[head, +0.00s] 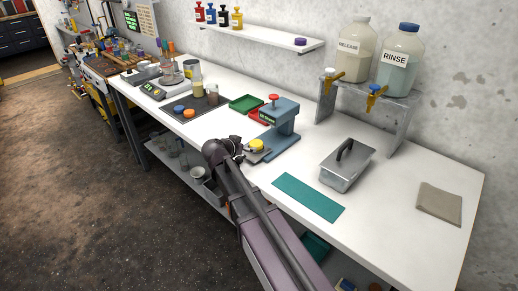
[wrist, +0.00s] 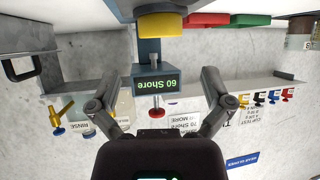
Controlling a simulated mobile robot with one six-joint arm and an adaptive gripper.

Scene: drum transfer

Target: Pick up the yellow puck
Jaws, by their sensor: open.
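The yellow puck (head: 257,144) sits on the base plate of the blue-grey press (head: 281,118), a hardness tester with a red knob. In the wrist view, which looks upside down, the yellow puck (wrist: 163,26) is at the top middle, beyond the fingertips. The press's display (wrist: 157,83) reads "60 Shore" there. My gripper (head: 239,149) is at the table's front edge, just left of the puck and apart from it. In the wrist view my gripper (wrist: 159,76) has its fingers spread wide with nothing held between them.
A metal lidded box (head: 347,167) and a teal mat (head: 308,197) are to the right. Orange (head: 188,114) and blue pucks lie on a dark mat at left. The dispenser stand (head: 398,98) is behind.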

